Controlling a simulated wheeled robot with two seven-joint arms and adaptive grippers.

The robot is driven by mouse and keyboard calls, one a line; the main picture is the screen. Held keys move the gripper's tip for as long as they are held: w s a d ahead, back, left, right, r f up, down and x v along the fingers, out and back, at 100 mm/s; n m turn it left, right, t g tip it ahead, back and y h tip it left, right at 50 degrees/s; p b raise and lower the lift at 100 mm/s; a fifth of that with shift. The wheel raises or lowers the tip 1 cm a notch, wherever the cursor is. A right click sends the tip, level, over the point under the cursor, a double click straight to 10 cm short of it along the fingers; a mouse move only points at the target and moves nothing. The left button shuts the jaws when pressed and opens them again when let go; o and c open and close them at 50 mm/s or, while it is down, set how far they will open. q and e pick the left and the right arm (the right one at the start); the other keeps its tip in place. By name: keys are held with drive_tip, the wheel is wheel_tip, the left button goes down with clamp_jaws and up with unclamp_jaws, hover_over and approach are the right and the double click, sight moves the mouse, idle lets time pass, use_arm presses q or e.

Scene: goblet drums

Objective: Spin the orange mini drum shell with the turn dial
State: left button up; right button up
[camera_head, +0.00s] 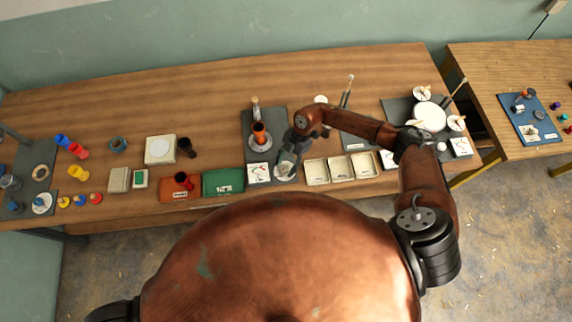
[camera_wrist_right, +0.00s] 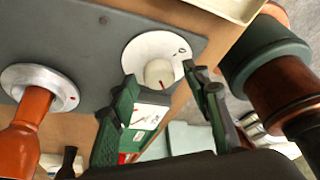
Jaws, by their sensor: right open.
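The orange mini drum shell (camera_head: 259,132) stands upright on a pale round plate (camera_head: 251,143) on a dark grey board. In the right wrist view the shell (camera_wrist_right: 30,112) and its plate (camera_wrist_right: 62,82) are at the left. The turn dial (camera_head: 283,178) is at the board's near edge, partly hidden by my right gripper (camera_head: 287,163). In the wrist view the dial is a white disc (camera_wrist_right: 150,47) with a cream knob (camera_wrist_right: 159,73) bearing a red mark. My right gripper (camera_wrist_right: 163,82) is open, its fingertips on either side of the knob in the picture. I cannot tell whether they touch it.
A picture card (camera_head: 258,173) lies left of the dial, and a green tray (camera_head: 223,182) beyond it. Pale trays (camera_head: 342,167) stand to the right. A dark rod with a pale tip (camera_head: 255,106) stands behind the shell. The back of the table is mostly clear.

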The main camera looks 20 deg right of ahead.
drive_tip(key=shift+c, duration=0.5)
drive_tip(key=c, duration=1)
